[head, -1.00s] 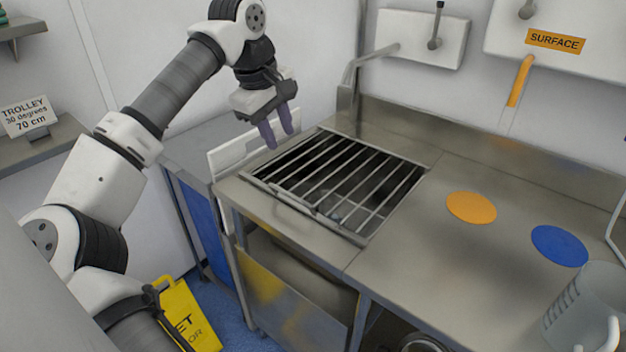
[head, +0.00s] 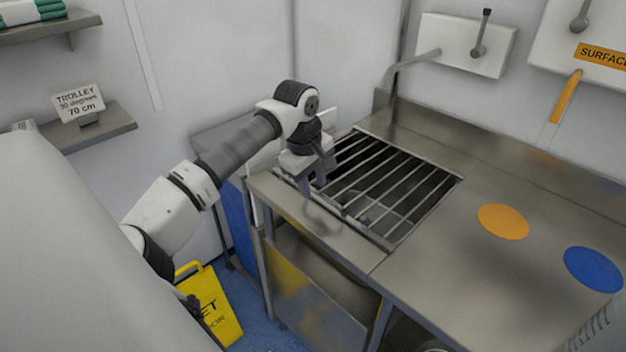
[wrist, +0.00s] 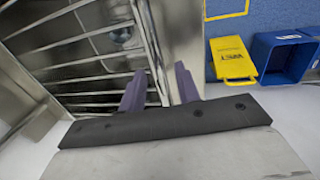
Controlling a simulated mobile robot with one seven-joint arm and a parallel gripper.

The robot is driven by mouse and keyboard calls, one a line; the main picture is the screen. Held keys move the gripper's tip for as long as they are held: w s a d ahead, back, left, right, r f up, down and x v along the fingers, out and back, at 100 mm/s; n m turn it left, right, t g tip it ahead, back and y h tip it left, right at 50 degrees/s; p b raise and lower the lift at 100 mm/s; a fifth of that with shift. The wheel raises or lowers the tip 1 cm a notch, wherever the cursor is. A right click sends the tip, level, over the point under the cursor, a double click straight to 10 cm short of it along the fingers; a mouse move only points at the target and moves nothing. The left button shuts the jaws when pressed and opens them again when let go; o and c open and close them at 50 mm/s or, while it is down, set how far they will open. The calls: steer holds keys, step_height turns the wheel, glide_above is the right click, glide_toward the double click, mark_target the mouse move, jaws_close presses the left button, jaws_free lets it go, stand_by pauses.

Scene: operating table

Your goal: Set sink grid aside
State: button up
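The sink grid (head: 395,183) is a frame of parallel metal bars lying over the sink opening in the steel counter. It also shows in the wrist view (wrist: 82,38) on the left, with dark gaps between its bars. My gripper (head: 312,191) points down at the grid's front left part, close to the looped handle (head: 322,218) on its front side. In the wrist view the two purple fingers (wrist: 160,84) stand apart near the grid's front edge. I cannot tell whether they touch it. Nothing is clearly held between them.
The counter (head: 440,255) right of the sink is clear around an orange disc (head: 503,221) and a blue disc (head: 593,268). A tap (head: 415,62) stands behind the sink. A yellow wet-floor sign (head: 212,308) stands on the blue floor. A blue bin (wrist: 283,58) shows in the wrist view.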

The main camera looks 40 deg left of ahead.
steer(key=shift+f, duration=0.15)
steer(key=shift+c, duration=0.4)
jaws_close()
steer(key=shift+d, duration=0.1)
